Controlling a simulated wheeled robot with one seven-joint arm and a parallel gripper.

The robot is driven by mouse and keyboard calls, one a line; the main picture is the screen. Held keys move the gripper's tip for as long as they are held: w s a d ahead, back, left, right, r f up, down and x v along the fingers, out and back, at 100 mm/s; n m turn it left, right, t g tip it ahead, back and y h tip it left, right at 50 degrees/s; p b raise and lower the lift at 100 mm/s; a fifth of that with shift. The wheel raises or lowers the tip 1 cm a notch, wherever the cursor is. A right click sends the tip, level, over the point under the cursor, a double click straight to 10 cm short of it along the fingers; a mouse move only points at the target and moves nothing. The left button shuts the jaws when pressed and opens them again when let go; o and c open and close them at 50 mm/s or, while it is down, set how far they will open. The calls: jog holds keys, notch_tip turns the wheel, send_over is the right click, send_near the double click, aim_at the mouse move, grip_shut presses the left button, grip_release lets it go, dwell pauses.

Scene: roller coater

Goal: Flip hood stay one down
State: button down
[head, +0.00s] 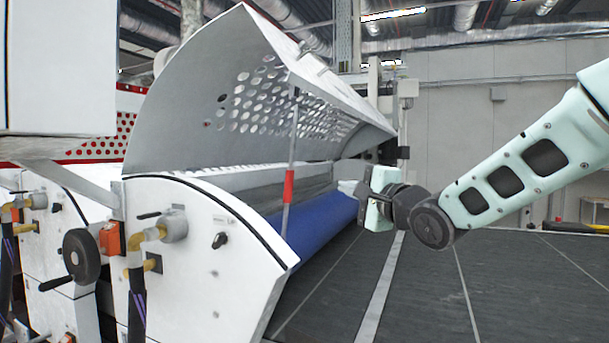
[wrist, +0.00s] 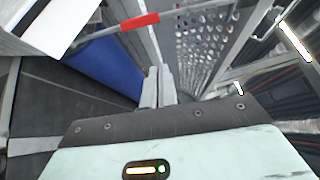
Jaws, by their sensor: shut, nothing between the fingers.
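The hood stay (head: 291,160) is a thin grey rod with a red grip (head: 288,187). In the head view it stands nearly upright between the white side panel and the raised perforated hood (head: 235,95). The wrist view shows the stay's red grip (wrist: 139,25) at the top, with the rod running sideways, and the perforated hood (wrist: 203,45). My gripper (head: 352,189) is to the right of the stay in the head view, apart from it. In the wrist view my gripper's fingers (wrist: 158,86) are together and empty. The stay's lower end is hard to make out.
A blue roller (head: 325,222) lies under the hood. A dark belt surface (head: 430,285) spreads to the right, with free room above it.

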jog(key=s+a+p+x, duration=0.1)
jog(key=a+p+x, duration=0.1)
jog(key=p+x, duration=0.5)
jog(key=shift+s+a+p+x, duration=0.2)
jog(key=shift+a+p+x, duration=0.1)
jog(key=shift+x, duration=2.4)
jog(key=shift+a+r, duration=0.1)
jog(key=shift+r, duration=0.1)
